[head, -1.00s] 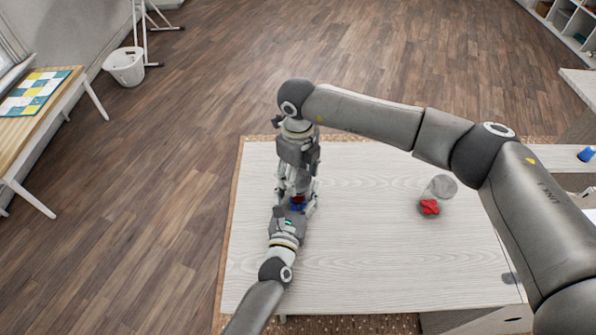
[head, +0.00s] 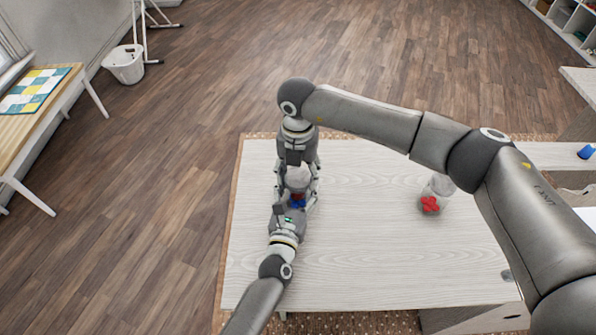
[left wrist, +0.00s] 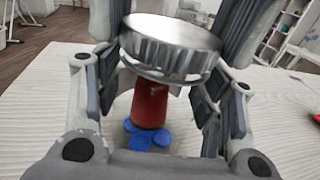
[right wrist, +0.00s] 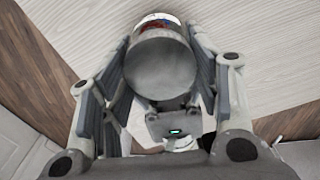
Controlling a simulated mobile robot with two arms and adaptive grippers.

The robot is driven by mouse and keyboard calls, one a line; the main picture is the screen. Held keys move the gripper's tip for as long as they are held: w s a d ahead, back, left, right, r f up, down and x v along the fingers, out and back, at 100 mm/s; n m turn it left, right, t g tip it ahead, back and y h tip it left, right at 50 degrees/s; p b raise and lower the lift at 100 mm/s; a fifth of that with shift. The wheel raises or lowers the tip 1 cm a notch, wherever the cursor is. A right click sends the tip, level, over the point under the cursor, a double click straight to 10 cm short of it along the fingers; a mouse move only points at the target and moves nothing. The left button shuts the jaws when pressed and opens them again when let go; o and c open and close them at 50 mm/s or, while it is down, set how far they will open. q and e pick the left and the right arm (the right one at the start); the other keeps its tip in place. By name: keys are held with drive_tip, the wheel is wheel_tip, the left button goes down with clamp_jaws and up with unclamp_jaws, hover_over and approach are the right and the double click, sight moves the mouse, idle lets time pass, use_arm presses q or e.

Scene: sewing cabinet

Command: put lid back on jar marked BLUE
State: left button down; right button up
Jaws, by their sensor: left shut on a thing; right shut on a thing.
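A clear jar with blue pieces (left wrist: 150,138) and a red piece (left wrist: 150,104) inside stands on the pale table, between my grippers. My left gripper (head: 292,205) is shut around the jar from the near side. A silver lid (left wrist: 172,42) is over the jar's mouth in the left wrist view, looking slightly tilted; I cannot tell if it is seated. My right gripper (head: 298,180) comes from above and is shut on the lid, whose grey top fills the space between its fingers in the right wrist view (right wrist: 160,65). No marking is readable.
Another clear jar with red contents (head: 431,204) stands on the right of the table (head: 370,250). A small blue object (head: 586,152) lies on the surface at far right. The table's middle is clear.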

drive_tip(key=m, duration=1.5)
drive_tip(key=shift+m, duration=0.3)
drive_tip(key=m, duration=0.3)
drive_tip(key=shift+a, duration=0.1)
drive_tip(key=shift+m, duration=1)
drive_tip(key=o, duration=0.6)
drive_tip(key=shift+o, duration=0.2)
